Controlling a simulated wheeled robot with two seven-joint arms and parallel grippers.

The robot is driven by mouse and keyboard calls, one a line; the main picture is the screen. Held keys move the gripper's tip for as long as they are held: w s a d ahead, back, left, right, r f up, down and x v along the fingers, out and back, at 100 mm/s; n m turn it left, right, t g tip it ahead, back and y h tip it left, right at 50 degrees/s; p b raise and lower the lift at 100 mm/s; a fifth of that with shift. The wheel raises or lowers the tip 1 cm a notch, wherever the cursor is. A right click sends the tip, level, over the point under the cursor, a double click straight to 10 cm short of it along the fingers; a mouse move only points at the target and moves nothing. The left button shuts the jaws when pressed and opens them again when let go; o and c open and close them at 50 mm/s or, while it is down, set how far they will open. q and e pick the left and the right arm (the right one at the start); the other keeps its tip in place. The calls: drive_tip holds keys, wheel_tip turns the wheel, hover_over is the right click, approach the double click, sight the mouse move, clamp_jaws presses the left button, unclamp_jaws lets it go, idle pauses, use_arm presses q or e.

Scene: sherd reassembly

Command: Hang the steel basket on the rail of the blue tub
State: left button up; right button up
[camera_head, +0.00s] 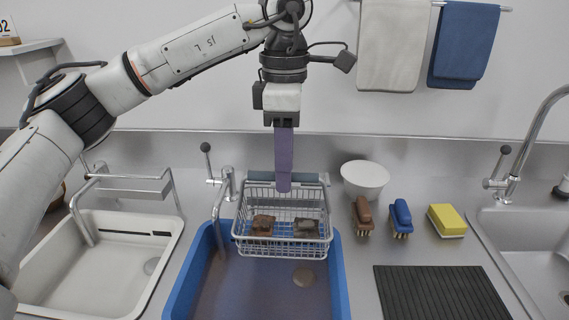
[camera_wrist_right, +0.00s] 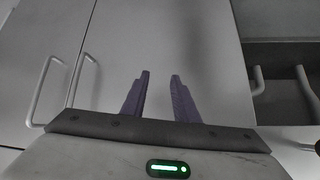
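The steel wire basket (camera_head: 240,243) is at the back of the blue tub (camera_head: 340,295), its front part over the tub's inside. It looks roughly level and holds a brown sherd (camera_head: 263,223) and a dark grey sherd (camera_head: 306,226). A grey-blue strip (camera_head: 316,178) runs behind the basket's back edge; I cannot tell whether the basket hangs on it. My left gripper (camera_head: 284,187) points down at the middle of that back edge. Its purple fingers overlap in this view, so their gap is hidden. My right gripper (camera_wrist_right: 160,78) is open and empty, facing grey cabinet doors.
A faucet (camera_head: 226,185) stands at the tub's back left. A white bowl (camera_head: 365,179), a brown brush (camera_head: 363,215), a blue brush (camera_head: 401,217) and a yellow sponge (camera_head: 447,219) stand to the right. A white basin (camera_head: 105,285) is left, a black ribbed mat (camera_head: 440,292) front right.

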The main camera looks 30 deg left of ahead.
use_arm(q)
wheel_tip(320, 180, up, 10)
drive_tip(key=p, duration=0.2)
drive_tip(key=shift+r, duration=0.2)
use_arm(e)
drive_tip(key=shift+s+d+r, duration=0.3)
drive_tip(key=shift+s+r, duration=0.05)
drive_tip(key=shift+r, duration=0.2)
